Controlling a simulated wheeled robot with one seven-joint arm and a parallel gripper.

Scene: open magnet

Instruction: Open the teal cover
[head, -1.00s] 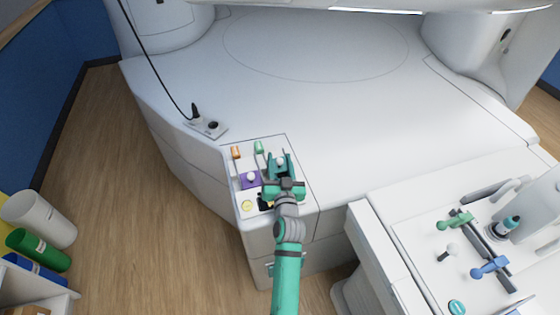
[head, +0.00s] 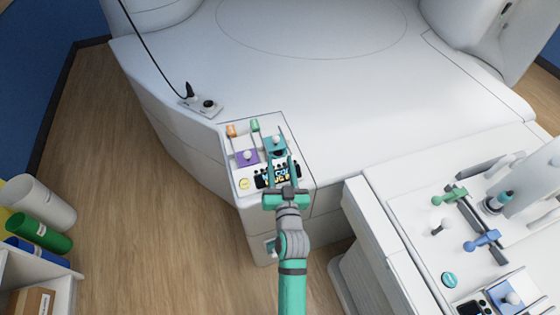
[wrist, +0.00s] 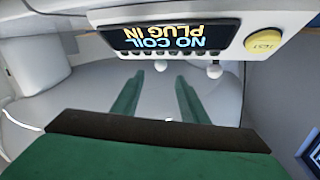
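The teal cover (head: 270,149) lies on the control panel at the corner of the white magnet table, with a white knob (head: 276,139) on it. My gripper (head: 282,163) is open, its two teal fingers pointing at the cover from the near side and partly over the display. In the wrist view, my fingers (wrist: 159,76) stand apart with a white knob (wrist: 161,66) showing in the gap between the tips. That knob appears untouched. The cover's own surface is hard to see in the wrist view.
A purple cover (head: 246,158) with a white knob is left of the teal one. Orange (head: 231,131) and green (head: 255,125) pieces sit behind them. A display (head: 266,183) and yellow button (head: 244,184) are in front. A white console (head: 400,235) stands right.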

